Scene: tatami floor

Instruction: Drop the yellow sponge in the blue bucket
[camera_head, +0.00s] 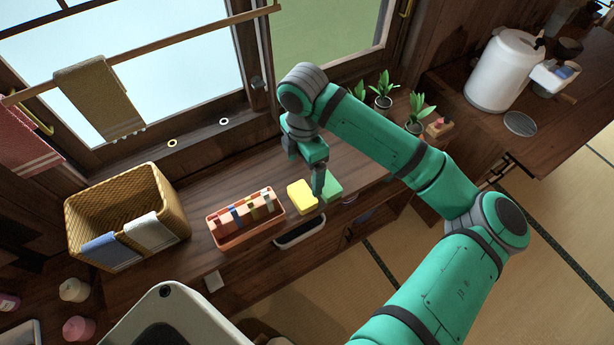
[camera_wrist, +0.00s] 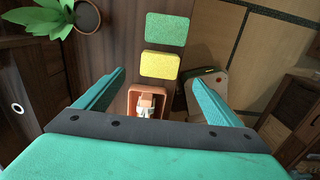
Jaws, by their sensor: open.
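The yellow sponge (camera_head: 301,196) lies on the dark wooden counter, between a tray of small items and a green sponge (camera_head: 332,184). In the wrist view the yellow sponge (camera_wrist: 160,65) lies just beyond my fingertips, with the green sponge (camera_wrist: 167,29) past it. My gripper (camera_head: 312,181) is over the counter at the yellow sponge, pointing down. Its fingers also show in the wrist view (camera_wrist: 158,77), spread apart with nothing between them. I cannot make out a blue bucket in either view.
The salmon tray (camera_head: 248,234) holds several small items beside the yellow sponge. A wicker basket (camera_head: 165,188) with cloths stands at left. Potted plants (camera_head: 383,101) stand along the window behind my arm. A white canister (camera_head: 503,72) is at right. Tatami floor lies below.

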